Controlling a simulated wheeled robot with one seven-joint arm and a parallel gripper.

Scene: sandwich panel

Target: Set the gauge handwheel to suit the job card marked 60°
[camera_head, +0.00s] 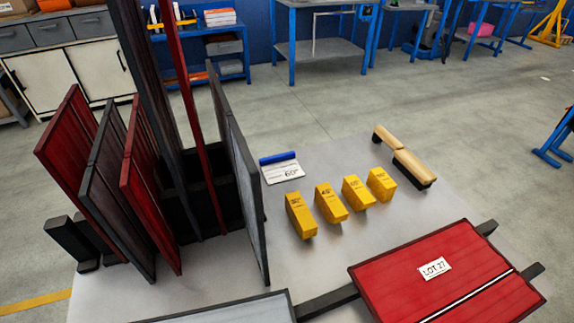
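The job card (283,171), white with a blue top strip and marked 60°, stands on the light grey table behind the yellow blocks. Several yellow blocks stand in a slanting row right of the panel rack, including the nearest block (301,216) and the farthest block (382,185). They bear small dark markings that are too small to read surely. I cannot make out a gauge handwheel in this view. My gripper is not in view.
Tall red and dark panels, including a red panel (148,205), stand in a black rack at left. A red panel labelled LOT 27 (462,268) lies on dark rails at front right. A wooden-handled brush (410,167) lies at the back right. Bare table (345,160) lies behind the blocks.

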